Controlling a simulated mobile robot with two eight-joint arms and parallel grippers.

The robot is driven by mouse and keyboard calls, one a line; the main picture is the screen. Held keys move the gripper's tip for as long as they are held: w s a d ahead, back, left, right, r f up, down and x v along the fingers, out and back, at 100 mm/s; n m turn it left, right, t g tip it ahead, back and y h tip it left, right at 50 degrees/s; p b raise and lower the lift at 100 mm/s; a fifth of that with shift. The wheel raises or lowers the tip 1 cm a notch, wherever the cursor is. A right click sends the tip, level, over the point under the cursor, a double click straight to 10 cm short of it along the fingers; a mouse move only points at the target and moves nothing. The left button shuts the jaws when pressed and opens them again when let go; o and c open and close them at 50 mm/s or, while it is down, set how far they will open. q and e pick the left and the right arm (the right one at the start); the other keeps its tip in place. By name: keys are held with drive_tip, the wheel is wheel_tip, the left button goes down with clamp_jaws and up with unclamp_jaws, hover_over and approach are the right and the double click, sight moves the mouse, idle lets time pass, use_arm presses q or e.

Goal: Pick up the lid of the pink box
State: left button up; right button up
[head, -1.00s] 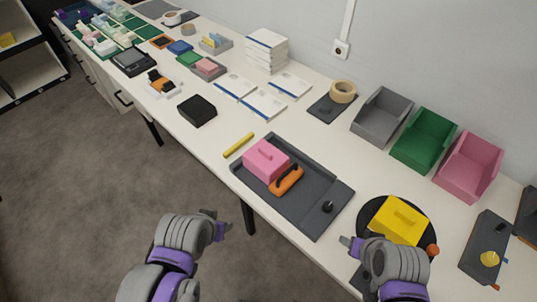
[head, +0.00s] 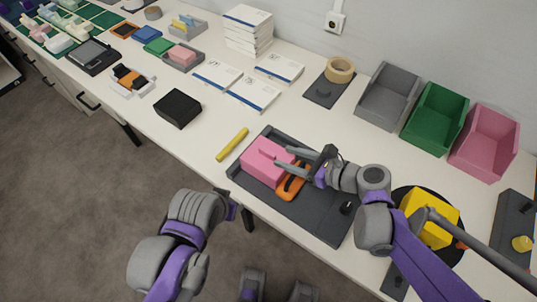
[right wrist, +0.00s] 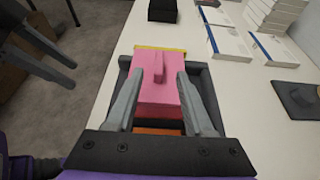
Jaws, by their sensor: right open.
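The pink box (head: 257,170) stands on a dark grey tray (head: 318,217). Its pink lid has a raised bar handle (right wrist: 152,68) on top. My right gripper (head: 281,162) is open, its two fingers reaching over the near right side of the box. In the right wrist view the fingers (right wrist: 160,76) lie on either side of the lid's handle with a gap to each. I cannot tell how far above the lid they are. My left gripper (head: 236,206) is off the table's front edge, away from the box; its fingers are mostly hidden.
An orange-handled tool (head: 291,183) lies beside the box, under my right gripper. A yellow stick (head: 232,144) lies behind the tray. A yellow box (head: 430,215) sits on a black disc at right. Grey, green and pink bins (head: 484,143) stand along the wall.

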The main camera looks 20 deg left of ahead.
sight(268, 152)
drive_tip(key=x, duration=0.7)
drive_tip(key=shift+a, duration=0.2)
clamp_jaws()
